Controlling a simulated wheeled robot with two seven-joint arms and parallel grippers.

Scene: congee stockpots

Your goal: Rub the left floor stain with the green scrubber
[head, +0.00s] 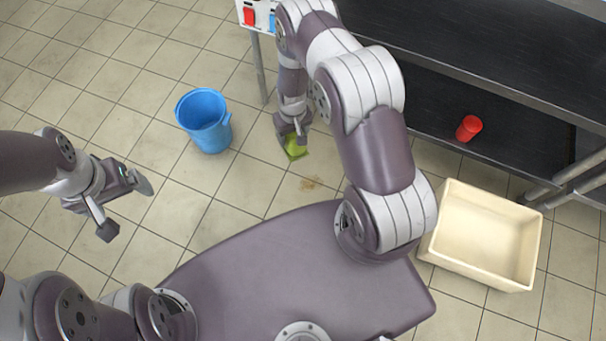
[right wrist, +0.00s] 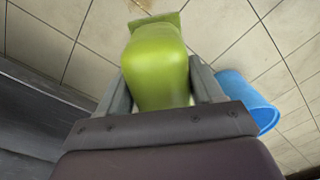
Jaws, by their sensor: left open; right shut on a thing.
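The green scrubber (head: 296,148) is held in my right gripper (head: 292,128), pointing down close to the floor. Whether it touches the floor I cannot tell. In the right wrist view the scrubber's rounded green body (right wrist: 158,68) sits between the two fingers (right wrist: 158,88), with its flat end away from me. A brown floor stain (head: 310,184) lies on the tiles just below the scrubber in the head view, apart from it. A brownish patch also shows at the top edge of the right wrist view (right wrist: 143,4). I see no second stain in the head view. My left gripper (head: 127,207) is open and empty above the floor at left.
A blue bucket (head: 206,124) stands left of the scrubber. A cream tub (head: 484,236) is at the right. A dark steel shelf unit (head: 450,60) stands at the back right, with a red cup (head: 468,128) on its lower shelf. Floor between bucket and stain is clear.

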